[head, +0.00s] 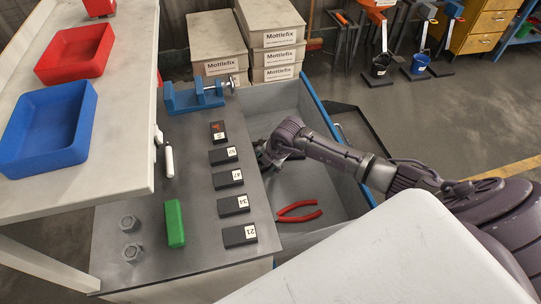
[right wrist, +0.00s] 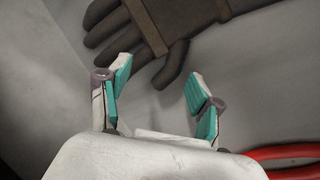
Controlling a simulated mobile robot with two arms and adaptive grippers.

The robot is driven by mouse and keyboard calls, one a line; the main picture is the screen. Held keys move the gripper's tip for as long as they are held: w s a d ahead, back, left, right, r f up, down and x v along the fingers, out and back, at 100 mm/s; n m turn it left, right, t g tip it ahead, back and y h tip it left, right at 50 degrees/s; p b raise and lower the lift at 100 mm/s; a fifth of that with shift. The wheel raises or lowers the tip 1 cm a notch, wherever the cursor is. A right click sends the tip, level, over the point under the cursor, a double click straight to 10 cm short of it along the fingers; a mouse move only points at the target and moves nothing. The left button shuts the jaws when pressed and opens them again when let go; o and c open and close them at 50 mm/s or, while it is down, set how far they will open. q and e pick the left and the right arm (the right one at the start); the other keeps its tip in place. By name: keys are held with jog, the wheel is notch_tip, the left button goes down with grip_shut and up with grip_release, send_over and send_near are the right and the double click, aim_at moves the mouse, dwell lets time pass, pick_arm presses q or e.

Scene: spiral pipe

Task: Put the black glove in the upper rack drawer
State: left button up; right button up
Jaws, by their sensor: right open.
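The dark grey-black glove (right wrist: 160,30) with a brownish strap lies flat on a light grey surface in the right wrist view, its fingers toward the left. My right gripper (right wrist: 158,88) is open just in front of it, with teal pads apart and nothing between them. In the head view my right gripper (head: 268,156) reaches down into the open blue-edged drawer (head: 318,105), and the glove is largely hidden around it. My left gripper is not in view.
Red-handled pliers (head: 298,211) lie in the drawer near the gripper. The grey bench top (head: 195,190) beside it holds a blue vise (head: 195,96), several black numbered boxes and a green block (head: 174,223). Blue (head: 48,128) and red (head: 74,52) trays sit on the shelf at left.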

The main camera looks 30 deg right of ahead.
jog(key=v, duration=1.1)
jog(key=shift+s, duration=0.1)
